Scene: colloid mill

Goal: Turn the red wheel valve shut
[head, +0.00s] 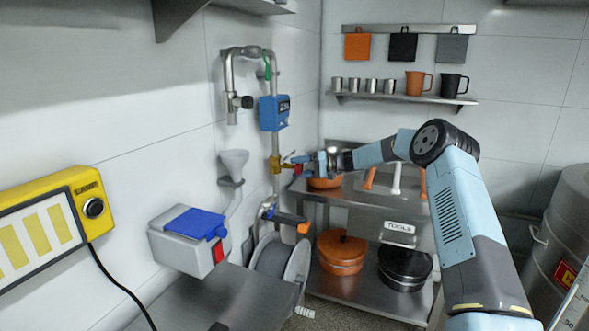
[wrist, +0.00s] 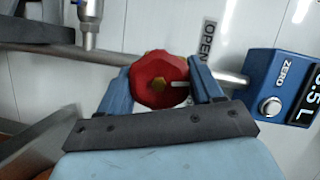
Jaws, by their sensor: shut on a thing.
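The red wheel valve (wrist: 157,81) shows in the middle of the wrist view, a scalloped red knob with a brass-coloured centre. It sits on a steel pipe (wrist: 228,78) beside an "OPEN" label (wrist: 207,38) on the wall. My gripper (wrist: 160,90) is shut on the wheel, with one blue finger on each side of it. In the head view my gripper (head: 302,164) reaches the brass valve body (head: 276,164) on the vertical pipe. The wheel itself is mostly hidden there by my fingers.
A blue meter box (head: 273,112) is on the pipe above the valve. A white funnel (head: 233,162) hangs to the left. A steel bench (head: 365,208) with orange and white tool handles is below my arm.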

